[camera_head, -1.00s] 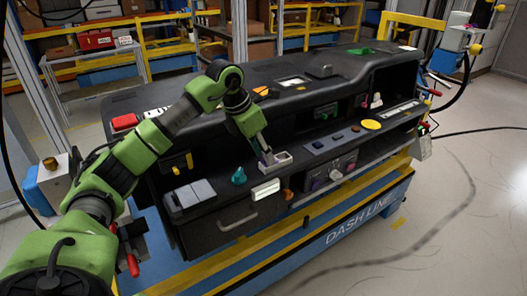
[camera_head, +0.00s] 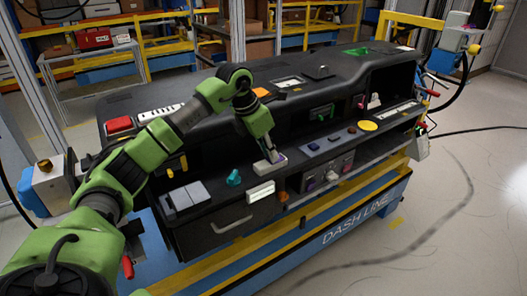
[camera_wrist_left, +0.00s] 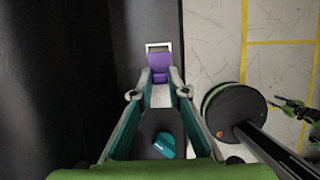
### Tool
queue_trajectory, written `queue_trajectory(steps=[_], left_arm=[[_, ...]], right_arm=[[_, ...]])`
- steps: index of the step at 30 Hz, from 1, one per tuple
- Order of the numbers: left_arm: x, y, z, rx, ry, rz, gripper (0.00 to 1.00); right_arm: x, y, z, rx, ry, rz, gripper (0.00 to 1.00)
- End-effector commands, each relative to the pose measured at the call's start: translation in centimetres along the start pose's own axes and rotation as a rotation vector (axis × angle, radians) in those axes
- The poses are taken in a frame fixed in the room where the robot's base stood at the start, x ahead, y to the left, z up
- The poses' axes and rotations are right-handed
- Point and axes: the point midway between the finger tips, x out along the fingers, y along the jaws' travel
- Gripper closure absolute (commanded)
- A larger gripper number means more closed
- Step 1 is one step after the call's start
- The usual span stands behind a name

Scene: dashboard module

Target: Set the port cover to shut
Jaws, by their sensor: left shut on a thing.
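The port (camera_head: 282,157) is a small pale frame on the dashboard's front ledge in the head view. In the left wrist view its pale rim (camera_wrist_left: 158,46) stands beyond a purple part (camera_wrist_left: 160,62). My left gripper (camera_head: 272,158) reaches down to it from above.
Grey switches (camera_head: 188,196) lie to the left, and a yellow disc (camera_head: 368,126) to the right. A small green and black part, perhaps my right gripper (camera_wrist_left: 293,107), shows in the left wrist view.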

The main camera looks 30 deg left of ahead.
Motion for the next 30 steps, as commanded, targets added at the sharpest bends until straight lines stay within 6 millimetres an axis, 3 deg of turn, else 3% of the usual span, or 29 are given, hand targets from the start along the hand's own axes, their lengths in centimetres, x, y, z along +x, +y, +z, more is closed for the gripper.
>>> queue_trajectory(steps=[9,10,12,23,30], left_arm=[[0.0,0.0,0.7,0.000,-0.009,0.003,1.00],[0.0,0.0,0.7,0.000,-0.009,0.002,0.82],[0.0,0.0,0.7,0.001,-0.008,0.002,0.68],[-0.1,0.1,0.6,0.001,-0.004,0.003,0.68],[-3.6,0.1,0.7,0.002,-0.009,0.005,0.68]], right_arm=[[-0.2,0.9,-1.0,-0.003,0.013,0.010,0.65],[-0.2,0.8,-0.8,-0.003,0.011,0.009,0.65],[-0.2,0.7,-0.4,-0.003,0.005,0.008,0.65],[-0.2,0.0,-0.2,0.000,0.001,0.000,0.65],[-0.2,0.2,-0.2,-0.001,0.003,0.002,0.65]])
